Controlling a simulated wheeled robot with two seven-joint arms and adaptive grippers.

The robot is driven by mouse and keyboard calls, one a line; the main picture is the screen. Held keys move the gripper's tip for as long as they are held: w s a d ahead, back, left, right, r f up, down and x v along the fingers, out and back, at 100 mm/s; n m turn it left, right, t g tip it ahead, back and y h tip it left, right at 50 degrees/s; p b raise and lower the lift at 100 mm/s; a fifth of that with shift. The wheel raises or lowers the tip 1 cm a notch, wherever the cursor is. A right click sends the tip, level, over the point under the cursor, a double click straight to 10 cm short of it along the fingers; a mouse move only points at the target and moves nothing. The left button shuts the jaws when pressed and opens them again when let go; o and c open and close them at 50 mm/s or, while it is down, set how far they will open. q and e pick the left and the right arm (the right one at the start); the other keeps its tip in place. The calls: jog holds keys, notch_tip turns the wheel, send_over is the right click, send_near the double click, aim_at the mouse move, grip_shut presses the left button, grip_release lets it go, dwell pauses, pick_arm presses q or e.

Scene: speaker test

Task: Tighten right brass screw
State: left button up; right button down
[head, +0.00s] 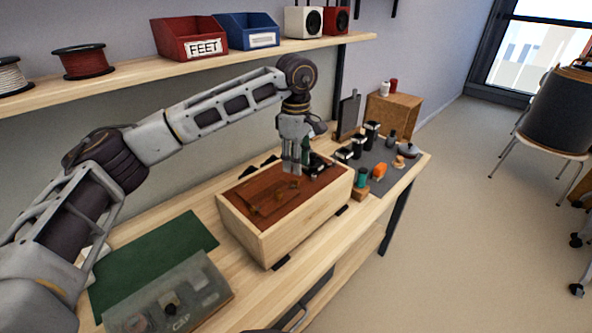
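A pale wooden speaker box (300,228) lies on the workbench with its reddish-brown panel (255,189) facing up. Small brownish parts lie on or in that panel; I cannot make out the right brass screw among them. My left gripper (291,172) points down over the far right part of the panel, its fingers close together. Whether they are shut or hold anything is too small to tell. A dark green and black item shows just behind and to the right of the fingers, partly hidden. My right gripper is not in view.
A green mat (150,255) and a clear-lidded parts case (168,298) lie left of the box. A grey mat (394,178) with several dark jars and an orange item (380,170) lies to the right. A shelf (130,77) with bins and spools runs above.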

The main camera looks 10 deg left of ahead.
aim_at(296, 180)
pick_arm(q)
notch_tip(296, 180, up, 7)
jog(key=shift+f, duration=0.15)
jog(key=shift+f, duration=0.1)
dwell(0.5)
